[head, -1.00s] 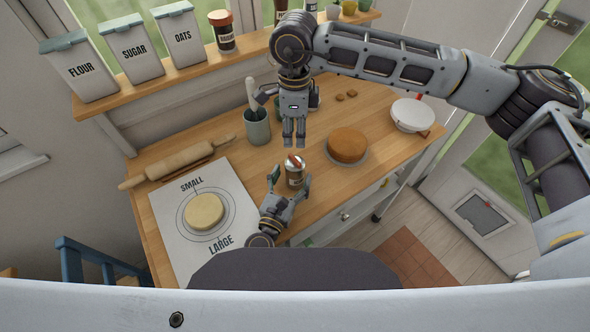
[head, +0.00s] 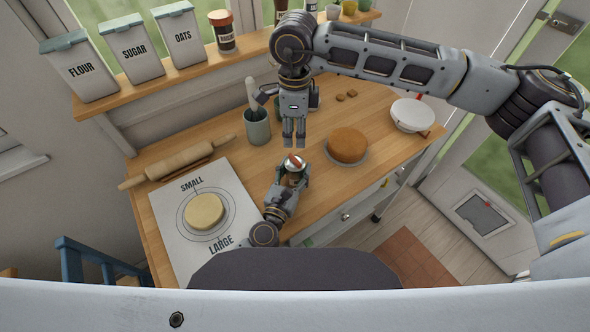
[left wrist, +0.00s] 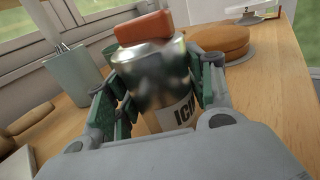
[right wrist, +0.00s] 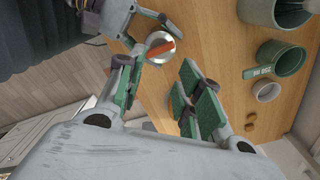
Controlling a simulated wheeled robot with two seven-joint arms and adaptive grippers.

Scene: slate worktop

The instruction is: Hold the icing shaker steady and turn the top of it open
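The icing shaker (head: 294,164) stands upright on the wooden worktop, with a silver domed lid and a red-orange bar on top. In the left wrist view its lid (left wrist: 150,70) fills the middle, above a partly hidden label. My left gripper (head: 292,176) has a finger on each side of the shaker, close against it; I cannot tell whether both pads press on it. My right gripper (head: 294,146) points down, behind and above the shaker. In the right wrist view its green pads (right wrist: 158,92) are wide apart and empty, with the shaker lid (right wrist: 160,48) beyond them.
A cake (head: 347,144) on a plate stands right of the shaker. A utensil pot (head: 257,128) stands behind left. The mat (head: 165,215) with a pale round (head: 204,211) and a rolling pin (head: 180,163) lie left. The worktop's front edge is close to the shaker.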

